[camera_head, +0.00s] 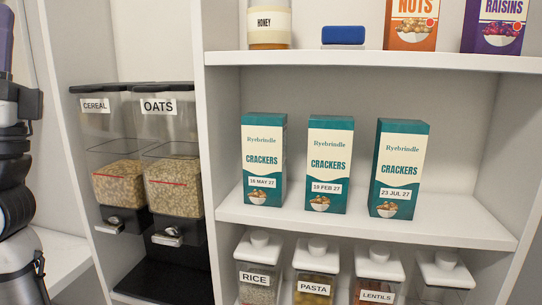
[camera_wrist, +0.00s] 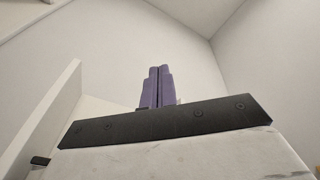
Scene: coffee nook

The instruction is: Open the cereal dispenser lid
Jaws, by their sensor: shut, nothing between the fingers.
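The cereal dispenser (camera_head: 112,130) stands in the left bay of the shelf in the head view. It is a clear bin labelled CEREAL, partly filled with tan cereal, with a spout at its base. Its black lid (camera_head: 97,87) lies flat across the top and looks closed. My gripper (camera_wrist: 155,72) has purple fingers, pressed together and empty in the wrist view. In the head view my arm stands upright at the left edge, left of the dispenser and apart from it in the picture. The wrist view does not clearly show the dispenser.
The oats dispenser (camera_head: 173,130) stands close beside the cereal one, on its right. A white upright panel (camera_head: 226,150) separates them from shelves with cracker boxes (camera_head: 330,165) and lidded jars (camera_head: 315,270). A small black piece (camera_wrist: 40,161) shows low left in the wrist view.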

